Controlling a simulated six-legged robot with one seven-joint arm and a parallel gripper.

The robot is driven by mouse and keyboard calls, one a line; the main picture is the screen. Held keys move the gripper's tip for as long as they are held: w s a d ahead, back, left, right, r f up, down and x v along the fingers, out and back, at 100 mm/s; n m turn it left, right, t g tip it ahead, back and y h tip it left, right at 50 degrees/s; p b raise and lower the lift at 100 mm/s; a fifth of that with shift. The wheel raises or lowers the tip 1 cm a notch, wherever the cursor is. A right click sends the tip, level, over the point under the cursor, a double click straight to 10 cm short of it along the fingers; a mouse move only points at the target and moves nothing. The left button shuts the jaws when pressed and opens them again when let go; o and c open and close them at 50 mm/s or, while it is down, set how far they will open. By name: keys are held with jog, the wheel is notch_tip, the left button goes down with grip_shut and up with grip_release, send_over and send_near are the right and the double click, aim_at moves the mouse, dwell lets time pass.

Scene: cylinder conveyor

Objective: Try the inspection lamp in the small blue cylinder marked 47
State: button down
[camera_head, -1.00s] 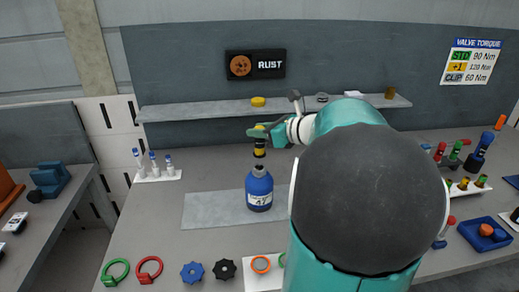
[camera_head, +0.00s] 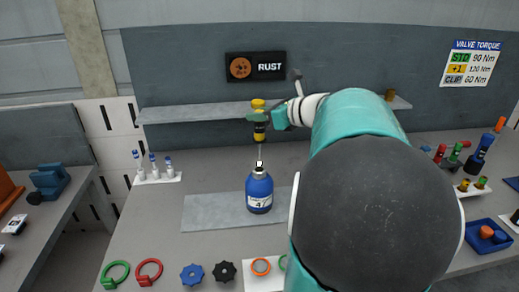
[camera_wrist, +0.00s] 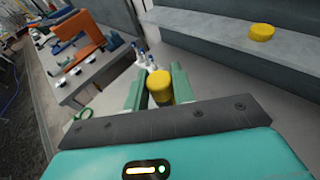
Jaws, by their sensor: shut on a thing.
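The small blue cylinder (camera_head: 259,190) stands upright on a grey mat (camera_head: 210,210); its white label shows a 4 and a second digit that is hard to read. My gripper (camera_head: 259,117) is shut on the inspection lamp (camera_head: 259,131), a yellow and black handle with a thin rod hanging straight down. The rod's pale tip is at the cylinder's neck; I cannot tell whether it is just above or slightly inside the opening. In the wrist view the lamp's yellow top (camera_wrist: 159,87) sits between my two green fingers.
A shelf (camera_head: 195,112) runs behind, with a yellow cap (camera_wrist: 262,31) on it. Rings (camera_head: 150,270) and handwheels (camera_head: 192,273) lie along the front edge. A blue tray (camera_head: 475,240) is at the right.

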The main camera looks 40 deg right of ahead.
jog(key=shift+r, duration=1.85)
dwell(0.3)
